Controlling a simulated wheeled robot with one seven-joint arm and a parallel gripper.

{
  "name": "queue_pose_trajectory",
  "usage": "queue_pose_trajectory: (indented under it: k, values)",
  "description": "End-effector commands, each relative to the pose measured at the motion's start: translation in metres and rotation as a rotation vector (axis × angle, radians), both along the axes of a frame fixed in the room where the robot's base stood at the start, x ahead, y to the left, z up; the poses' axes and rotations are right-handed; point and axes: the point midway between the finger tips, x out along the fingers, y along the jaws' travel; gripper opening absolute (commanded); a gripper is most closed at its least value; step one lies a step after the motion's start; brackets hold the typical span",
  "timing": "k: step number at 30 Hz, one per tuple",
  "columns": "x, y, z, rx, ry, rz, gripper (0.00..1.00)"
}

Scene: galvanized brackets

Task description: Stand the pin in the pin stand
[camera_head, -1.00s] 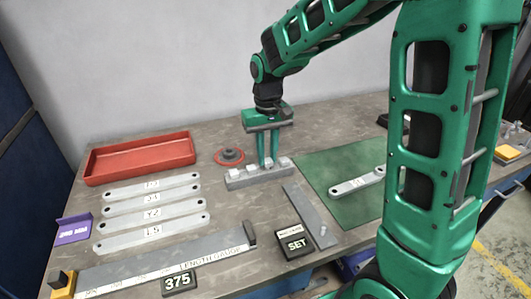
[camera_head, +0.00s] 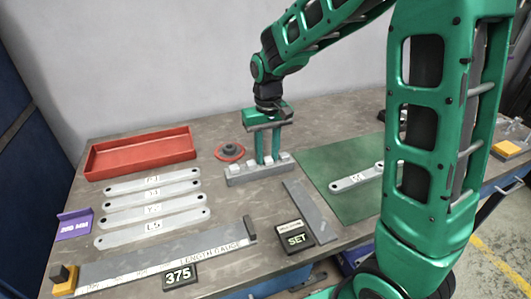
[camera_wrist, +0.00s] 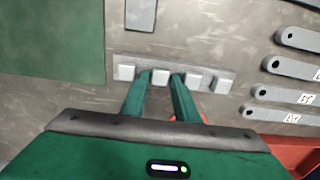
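A grey block (camera_head: 245,178) with several pale, square-topped pieces in a row lies near the middle of the bench. It also shows in the wrist view (camera_wrist: 215,76). I cannot tell whether this block is the pin stand. A dark round piece on a red disc (camera_head: 230,152) sits just behind it. No separate upright pin can be clearly made out. My gripper (camera_head: 267,162) points straight down over the block. Its fingers are apart, one on each side of a pale square piece (camera_wrist: 160,77) in the wrist view. Contact with that piece cannot be made out.
A red tray (camera_head: 140,163) stands at the back left, with several labelled brackets (camera_head: 152,202) in front. A length gauge (camera_head: 150,272) lies along the front edge. A green mat (camera_head: 345,210) holds another bracket (camera_head: 355,180).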

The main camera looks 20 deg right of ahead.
Motion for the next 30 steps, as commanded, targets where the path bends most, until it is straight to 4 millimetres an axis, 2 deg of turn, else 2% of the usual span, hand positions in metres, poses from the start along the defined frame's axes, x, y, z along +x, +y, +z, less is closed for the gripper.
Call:
queue_pose_trajectory:
  k: [10, 14, 25, 30]
  values:
    - [0.000, 0.000, 0.001, 0.000, 0.000, 0.000, 0.42]
    - [0.001, 0.000, 0.009, 0.000, -0.002, 0.000, 0.42]
    - [0.002, 0.000, 0.074, 0.001, -0.004, 0.000, 0.42]
    - [0.002, 0.001, 0.096, 0.000, -0.001, 0.001, 0.42]
